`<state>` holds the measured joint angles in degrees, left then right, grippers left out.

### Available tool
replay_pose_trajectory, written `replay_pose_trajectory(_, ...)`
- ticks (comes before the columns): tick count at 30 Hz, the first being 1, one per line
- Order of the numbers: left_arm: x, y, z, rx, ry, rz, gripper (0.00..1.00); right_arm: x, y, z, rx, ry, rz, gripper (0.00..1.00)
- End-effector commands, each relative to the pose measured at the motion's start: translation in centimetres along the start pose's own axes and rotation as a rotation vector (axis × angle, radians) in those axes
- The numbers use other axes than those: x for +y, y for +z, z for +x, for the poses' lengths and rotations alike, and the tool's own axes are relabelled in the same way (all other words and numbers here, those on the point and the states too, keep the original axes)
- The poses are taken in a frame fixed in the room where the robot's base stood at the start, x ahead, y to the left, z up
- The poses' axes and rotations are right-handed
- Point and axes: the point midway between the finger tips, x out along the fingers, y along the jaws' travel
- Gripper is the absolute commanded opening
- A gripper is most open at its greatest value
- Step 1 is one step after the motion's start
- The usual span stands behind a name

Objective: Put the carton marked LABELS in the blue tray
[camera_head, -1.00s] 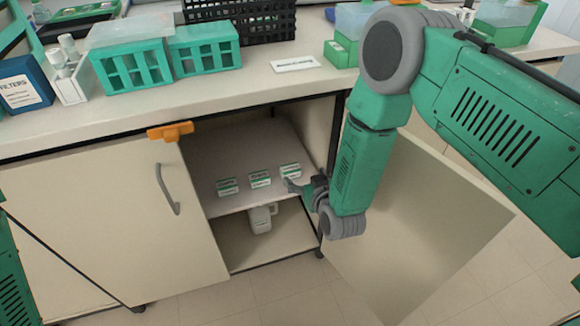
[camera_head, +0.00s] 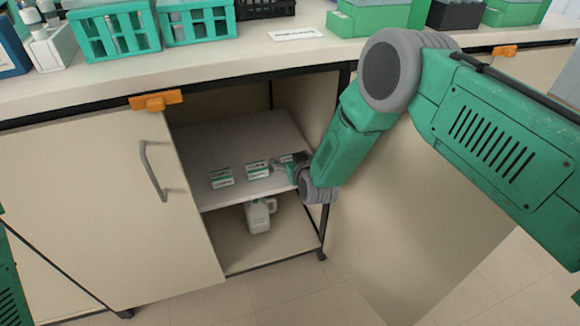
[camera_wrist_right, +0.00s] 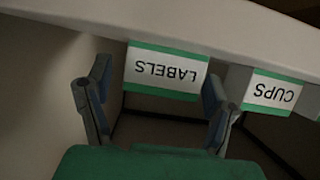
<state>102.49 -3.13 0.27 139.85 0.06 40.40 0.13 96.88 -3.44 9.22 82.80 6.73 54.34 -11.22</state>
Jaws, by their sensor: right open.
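The LABELS carton (camera_wrist_right: 166,72), white with green edges, appears upside down in the right wrist view. It stands between the two spread fingers of my open right gripper (camera_wrist_right: 155,78), which does not grip it. In the head view it is the rightmost carton (camera_head: 287,158) on the cabinet shelf, partly hidden by my right gripper (camera_head: 280,166). The CUPS carton (camera_wrist_right: 272,92) stands beside it; it is the middle carton (camera_head: 257,170) in the head view. I cannot make out a blue tray. My left gripper is out of view.
A third carton (camera_head: 222,177) is left on the shelf (camera_head: 225,140). A white jug (camera_head: 259,215) stands below. The cabinet door (camera_head: 120,215) is at left, a large panel (camera_head: 400,220) at right. Green racks (camera_head: 115,32) and a white sign (camera_head: 297,35) are on the counter above.

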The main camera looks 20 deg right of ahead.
Motion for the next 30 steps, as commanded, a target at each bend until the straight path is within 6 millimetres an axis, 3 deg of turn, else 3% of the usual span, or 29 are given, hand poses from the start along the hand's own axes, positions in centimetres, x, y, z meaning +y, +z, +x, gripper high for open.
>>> replay_pose_trajectory(5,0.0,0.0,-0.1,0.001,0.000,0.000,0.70,0.0,-0.1,-0.1,-0.001,0.000,0.000,0.72)
replay_pose_trajectory(9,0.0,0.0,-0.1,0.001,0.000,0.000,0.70,0.0,-0.1,-0.1,-0.001,0.000,0.000,0.26)
replay_pose_trajectory(20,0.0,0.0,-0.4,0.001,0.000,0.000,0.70,0.0,-0.6,-0.2,0.001,0.000,0.000,0.26)
replay_pose_trajectory(30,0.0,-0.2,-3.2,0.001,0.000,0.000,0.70,0.0,-6.6,-2.8,0.000,-0.001,0.001,0.26)
